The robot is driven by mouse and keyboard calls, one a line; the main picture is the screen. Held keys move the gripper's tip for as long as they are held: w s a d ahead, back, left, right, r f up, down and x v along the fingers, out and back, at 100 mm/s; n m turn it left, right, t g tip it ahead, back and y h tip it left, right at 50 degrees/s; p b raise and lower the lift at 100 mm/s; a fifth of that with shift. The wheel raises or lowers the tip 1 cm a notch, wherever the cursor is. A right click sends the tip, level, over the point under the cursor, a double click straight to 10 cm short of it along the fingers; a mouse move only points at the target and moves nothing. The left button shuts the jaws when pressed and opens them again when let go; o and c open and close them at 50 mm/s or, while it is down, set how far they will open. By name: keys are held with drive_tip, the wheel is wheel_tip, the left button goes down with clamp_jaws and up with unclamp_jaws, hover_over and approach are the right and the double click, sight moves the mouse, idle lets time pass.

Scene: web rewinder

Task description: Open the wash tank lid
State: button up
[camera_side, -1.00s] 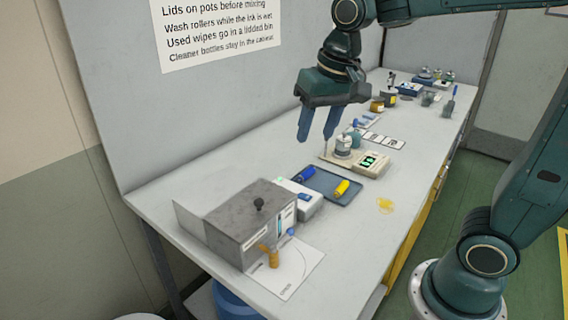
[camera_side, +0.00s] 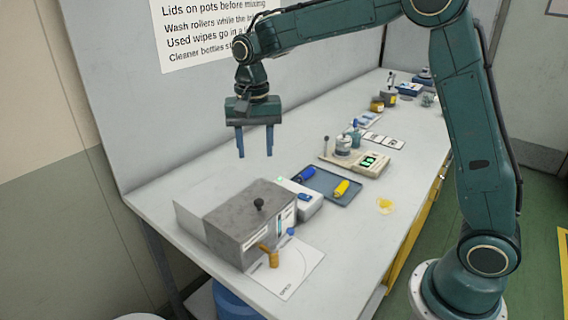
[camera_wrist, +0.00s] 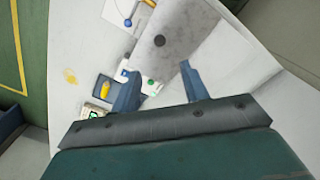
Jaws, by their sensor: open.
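The wash tank (camera_side: 232,237) is a grey box at the near left end of the bench. Its grey lid (camera_side: 246,209) lies flat on top, with a black ball knob (camera_side: 259,203) standing on it. In the wrist view the lid (camera_wrist: 183,22) and its dark knob (camera_wrist: 159,41) show beyond my fingertips. My gripper (camera_side: 255,156) is open and empty, pointing down, well above the bench and behind the tank in the side view. The gripper (camera_wrist: 158,80) also shows in the wrist view, its two blue fingers apart. Nothing touches the knob.
An orange-handled valve (camera_side: 270,256) and a blue knob (camera_side: 291,232) are at the tank's front. A white device (camera_side: 304,199) stands beside the tank, then a tray (camera_side: 327,192) with blue and yellow rolls. A scale (camera_side: 367,162) is farther back. The wall stands behind the bench.

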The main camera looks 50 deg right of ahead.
sight(258, 200)
wheel_tip(258, 200, down, 14)
drive_tip(key=shift+r, duration=0.1)
idle(0.9)
drive_tip(key=shift+c, duration=0.5)
clamp_jaws()
